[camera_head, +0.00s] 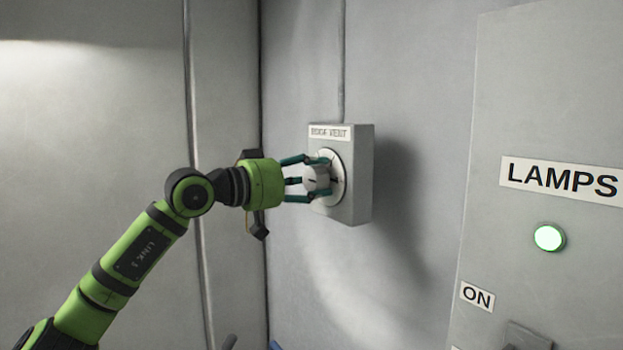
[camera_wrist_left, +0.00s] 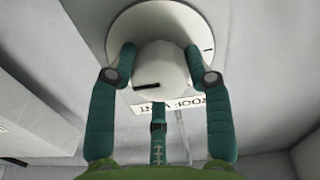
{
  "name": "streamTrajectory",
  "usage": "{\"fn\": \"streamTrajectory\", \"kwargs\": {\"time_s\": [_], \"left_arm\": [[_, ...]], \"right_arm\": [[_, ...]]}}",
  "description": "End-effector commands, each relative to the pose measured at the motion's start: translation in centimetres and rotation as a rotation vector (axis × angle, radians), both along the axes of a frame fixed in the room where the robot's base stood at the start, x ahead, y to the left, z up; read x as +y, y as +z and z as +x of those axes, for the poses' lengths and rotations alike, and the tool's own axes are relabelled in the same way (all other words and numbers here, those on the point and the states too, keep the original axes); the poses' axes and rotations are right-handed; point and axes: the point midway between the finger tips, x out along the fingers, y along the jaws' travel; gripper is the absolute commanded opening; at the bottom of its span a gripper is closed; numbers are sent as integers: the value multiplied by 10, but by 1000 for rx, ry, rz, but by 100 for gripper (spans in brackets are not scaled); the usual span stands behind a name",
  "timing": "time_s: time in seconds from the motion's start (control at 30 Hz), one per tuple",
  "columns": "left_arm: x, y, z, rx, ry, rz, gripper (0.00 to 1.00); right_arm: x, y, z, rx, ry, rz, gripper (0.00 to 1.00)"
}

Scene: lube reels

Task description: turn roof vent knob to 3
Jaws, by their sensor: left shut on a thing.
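The roof vent knob (camera_head: 317,180) is a pale round knob on a white dial plate (camera_head: 337,168), fixed to the front of a grey wall box (camera_head: 352,200) labelled ROOF VENT. My left gripper (camera_head: 315,180) is shut on the knob, its teal fingers around it. In the left wrist view the knob (camera_wrist_left: 160,75) sits between the fingers, with a black pointer line on its face. The dial plate (camera_wrist_left: 160,20) shows behind it with a dark tick at the right. The dial numbers are too small or hidden to read. My right gripper is not in view.
A grey panel (camera_head: 560,100) stands at the right with a LAMPS label (camera_head: 560,180), a lit green lamp (camera_head: 549,238), an ON label (camera_head: 477,297) and part of a switch (camera_head: 527,336). A conduit runs up from the box. The wall between box and panel is clear.

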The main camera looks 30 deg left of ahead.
Motion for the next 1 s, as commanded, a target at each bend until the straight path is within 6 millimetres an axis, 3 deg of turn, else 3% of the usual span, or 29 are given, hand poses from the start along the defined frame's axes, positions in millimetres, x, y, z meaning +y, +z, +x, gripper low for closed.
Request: {"fn": "streamTrajectory", "kwargs": {"time_s": [0.03,0.07,0.1,0.13,0.5,1.0], "left_arm": [[6,13,-2,-33,13,-5,18],[6,13,-2,-33,13,-5,18],[6,13,-2,-33,13,-5,66],[6,12,-2,-32,13,-6,73],[4,7,-4,-19,7,-3,73],[23,7,-49,-20,9,-1,73]], "right_arm": [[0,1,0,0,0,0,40],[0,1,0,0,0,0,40],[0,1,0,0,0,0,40],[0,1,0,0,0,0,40],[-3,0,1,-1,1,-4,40],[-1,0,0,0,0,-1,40]]}}
